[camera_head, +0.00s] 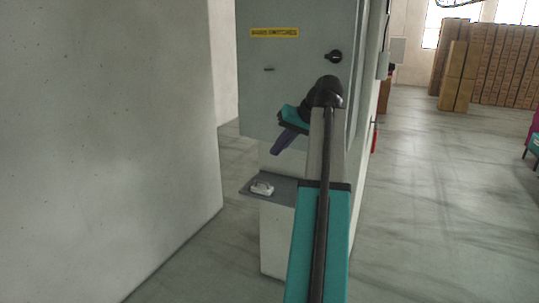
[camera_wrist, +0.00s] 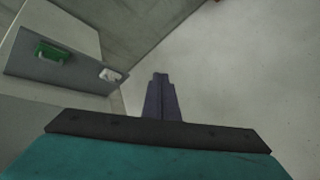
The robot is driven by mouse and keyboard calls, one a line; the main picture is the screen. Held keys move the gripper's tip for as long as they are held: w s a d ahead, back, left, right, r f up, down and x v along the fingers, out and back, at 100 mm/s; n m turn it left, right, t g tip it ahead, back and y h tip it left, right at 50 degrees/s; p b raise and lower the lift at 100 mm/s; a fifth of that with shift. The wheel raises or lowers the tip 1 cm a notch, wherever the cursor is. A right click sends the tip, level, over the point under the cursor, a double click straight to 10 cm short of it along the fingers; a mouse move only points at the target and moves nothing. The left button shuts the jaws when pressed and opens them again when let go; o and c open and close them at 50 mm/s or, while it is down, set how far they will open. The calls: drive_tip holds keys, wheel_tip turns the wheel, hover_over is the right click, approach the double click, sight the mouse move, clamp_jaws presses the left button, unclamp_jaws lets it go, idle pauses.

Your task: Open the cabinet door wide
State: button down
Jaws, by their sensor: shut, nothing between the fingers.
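The grey cabinet door (camera_head: 290,90) is upright in the middle of the head view, with a yellow label (camera_head: 274,33) near its top and a black round handle (camera_head: 333,56) at its upper right. The door looks shut. My gripper (camera_head: 276,151) is in front of the door's lower part, below and left of the handle, pointing down and left. Its fingers are together and empty. They also show in the wrist view (camera_wrist: 160,77), over bare floor or wall. My wrist hides part of the door's lower right. I cannot tell whether the gripper touches the door.
Below the door a small grey shelf (camera_head: 285,193) sticks out from a pale pedestal (camera_head: 275,240), with a white object (camera_head: 262,188) on it. A green object (camera_wrist: 52,53) shows there in the wrist view. A concrete wall (camera_head: 110,140) stands left. Floor is open right; cartons (camera_head: 490,65) stand far back.

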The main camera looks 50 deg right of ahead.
drive_tip(key=w+a+f+b, duration=0.3)
drive_tip(key=w+f+b, duration=0.3)
drive_tip(key=w+f, duration=0.1)
drive_tip(key=shift+w+a+f, duration=0.25)
drive_tip(key=shift+w+f, duration=0.1)
drive_tip(key=shift+w, duration=0.3)
drive_tip(key=shift+d, duration=0.15)
idle(1.7)
drive_tip(key=s+d+r+p, duration=0.3)
drive_tip(key=d+r+p, duration=0.2)
drive_tip(key=d+r, duration=0.3)
drive_tip(key=shift+d, duration=0.4)
